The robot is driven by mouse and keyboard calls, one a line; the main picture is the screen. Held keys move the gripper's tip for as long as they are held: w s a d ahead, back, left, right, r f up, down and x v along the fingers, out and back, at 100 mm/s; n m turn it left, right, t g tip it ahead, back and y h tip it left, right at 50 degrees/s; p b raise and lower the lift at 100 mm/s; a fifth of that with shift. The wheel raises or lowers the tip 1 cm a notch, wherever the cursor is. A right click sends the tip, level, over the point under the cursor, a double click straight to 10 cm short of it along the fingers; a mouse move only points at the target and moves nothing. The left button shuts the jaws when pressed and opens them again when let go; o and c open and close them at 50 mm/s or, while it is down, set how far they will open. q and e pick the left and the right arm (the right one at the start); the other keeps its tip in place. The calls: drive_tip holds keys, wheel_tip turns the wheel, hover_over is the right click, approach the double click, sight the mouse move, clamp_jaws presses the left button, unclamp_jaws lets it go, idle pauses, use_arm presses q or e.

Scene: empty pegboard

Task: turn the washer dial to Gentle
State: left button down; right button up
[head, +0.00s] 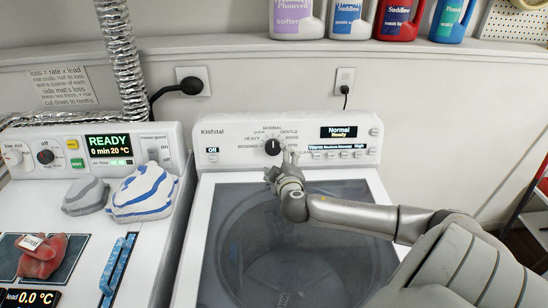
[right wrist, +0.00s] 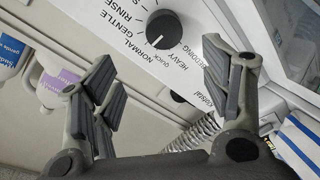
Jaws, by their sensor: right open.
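The washer's black dial (head: 272,147) sits on the white control panel (head: 226,131), with cycle names around it. NORMAL is above it, GENTLE to its upper right and HEAVY to its left. The panel's display (head: 339,132) reads "Normal Ready". My right gripper (head: 281,165) is just below and right of the dial in the head view, its fingers apart and empty. In the right wrist view the dial (right wrist: 163,29) lies ahead of the open fingers (right wrist: 160,75), apart from them. Its white mark points towards the lower left, near NORMAL and QUICK. My left gripper is out of view.
The washer's dark glass lid (head: 240,235) is closed below the panel. Several detergent bottles (head: 349,18) stand on the ledge above. Space directly before the dial is clear.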

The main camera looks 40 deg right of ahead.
sight(274, 149)
drive_tip(key=x, duration=0.3)
drive_tip(key=p+x, duration=0.1)
drive_tip(key=x, duration=0.5)
drive_tip(key=shift+s+f+p, duration=0.2)
drive_tip(key=shift+f+p, duration=0.1)
drive_tip(key=shift+f, duration=0.05)
drive_tip(key=shift+x, duration=1.15)
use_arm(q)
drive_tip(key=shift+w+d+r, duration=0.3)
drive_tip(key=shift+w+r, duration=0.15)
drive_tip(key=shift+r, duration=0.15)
use_arm(e)
drive_tip(key=shift+f, duration=0.1)
drive_tip(key=shift+c, duration=0.5)
